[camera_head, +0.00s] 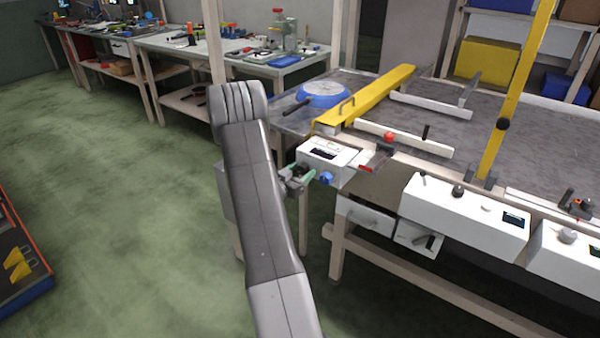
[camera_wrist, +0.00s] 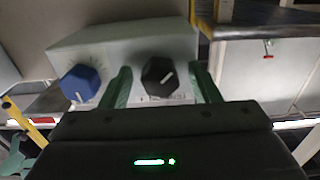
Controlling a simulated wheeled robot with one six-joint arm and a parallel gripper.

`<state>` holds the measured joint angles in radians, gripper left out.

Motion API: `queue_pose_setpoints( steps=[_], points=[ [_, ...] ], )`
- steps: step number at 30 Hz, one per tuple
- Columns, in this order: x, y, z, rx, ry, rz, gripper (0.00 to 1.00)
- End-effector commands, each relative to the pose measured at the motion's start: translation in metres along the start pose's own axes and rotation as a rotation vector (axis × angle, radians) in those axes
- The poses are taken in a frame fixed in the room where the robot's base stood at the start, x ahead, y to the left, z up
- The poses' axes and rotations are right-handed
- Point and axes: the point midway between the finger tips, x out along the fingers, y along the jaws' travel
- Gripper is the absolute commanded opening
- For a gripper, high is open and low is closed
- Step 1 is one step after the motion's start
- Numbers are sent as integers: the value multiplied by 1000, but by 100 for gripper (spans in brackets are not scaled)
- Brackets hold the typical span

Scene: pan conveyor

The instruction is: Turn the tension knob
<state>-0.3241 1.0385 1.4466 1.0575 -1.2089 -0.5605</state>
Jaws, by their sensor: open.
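A black knob (camera_wrist: 158,76) with a white pointer mark sits on the face of a white control box (camera_wrist: 120,45), which also shows in the head view (camera_head: 312,153). A blue knob (camera_wrist: 81,83) with a white mark is to its left on the same face. The blue knob also shows in the head view (camera_head: 326,178). My gripper (camera_wrist: 161,72) is open, its green fingers on either side of the black knob. I cannot tell whether they touch it. In the head view my gripper (camera_head: 297,180) is at the box and the black knob is hidden. The labels are unreadable.
The box is at the near left corner of a grey conveyor table (camera_head: 470,125). A yellow bar (camera_head: 368,95) and a blue round pan (camera_head: 323,92) lie behind it. Another white control panel (camera_head: 465,210) is to the right. Green floor is free at left.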

Motion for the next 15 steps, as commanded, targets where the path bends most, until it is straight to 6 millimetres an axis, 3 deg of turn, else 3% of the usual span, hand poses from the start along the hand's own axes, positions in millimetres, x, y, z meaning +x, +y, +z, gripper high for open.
queue_pose_setpoints(
  steps=[1, 8, 15],
  points=[
    [0, 0, 0, 0, 0, 0, 56],
    [0, 0, 0, 0, 0, 0, 11],
    [0, 0, 1, 19, 1, 0, 11]
  ],
)
